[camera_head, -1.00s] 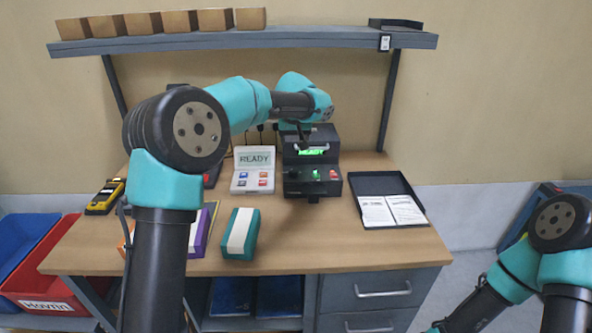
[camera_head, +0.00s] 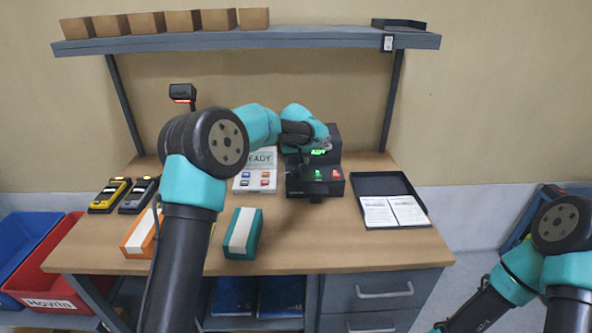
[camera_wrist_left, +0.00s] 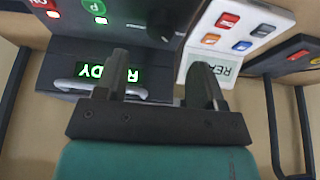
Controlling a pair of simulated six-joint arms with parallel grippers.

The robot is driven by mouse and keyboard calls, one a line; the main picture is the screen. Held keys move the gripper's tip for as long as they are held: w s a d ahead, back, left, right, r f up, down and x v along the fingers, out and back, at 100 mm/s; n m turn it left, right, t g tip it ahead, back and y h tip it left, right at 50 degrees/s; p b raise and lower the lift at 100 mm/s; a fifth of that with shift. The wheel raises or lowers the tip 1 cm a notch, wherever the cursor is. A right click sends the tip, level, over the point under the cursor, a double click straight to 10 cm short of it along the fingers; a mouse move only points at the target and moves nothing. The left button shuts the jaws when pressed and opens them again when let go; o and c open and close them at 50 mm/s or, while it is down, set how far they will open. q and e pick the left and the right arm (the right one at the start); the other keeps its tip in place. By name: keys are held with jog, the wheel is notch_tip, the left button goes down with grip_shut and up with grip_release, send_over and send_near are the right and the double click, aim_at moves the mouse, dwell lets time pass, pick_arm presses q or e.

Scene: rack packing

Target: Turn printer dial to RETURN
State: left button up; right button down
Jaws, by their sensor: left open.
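The black printer (camera_head: 322,158) stands at the back of the table with a green lit display, partly hidden by my left arm. Its front panel has a green and a red button. In the left wrist view the printer (camera_wrist_left: 60,55) appears upside down, and a dark round dial (camera_wrist_left: 163,22) shows at the top. The dial's pointer and label cannot be read. My left gripper (camera_head: 300,168) is over the printer's left part. In the left wrist view the left gripper (camera_wrist_left: 162,78) is open and empty, its fingers apart, pointing toward the dial. My right gripper is out of view.
A white READY panel (camera_head: 256,181) with coloured buttons stands left of the printer. A black document tray (camera_head: 382,182) lies to its right. A teal box (camera_head: 258,238), an orange box (camera_head: 138,240) and handheld devices (camera_head: 108,195) lie left. A shelf (camera_head: 330,40) runs above.

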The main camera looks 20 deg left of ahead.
aim_at(296, 170)
pick_arm(q)
jog(key=x, duration=0.7)
jog(key=shift+c, duration=0.3)
jog(key=c, duration=0.8)
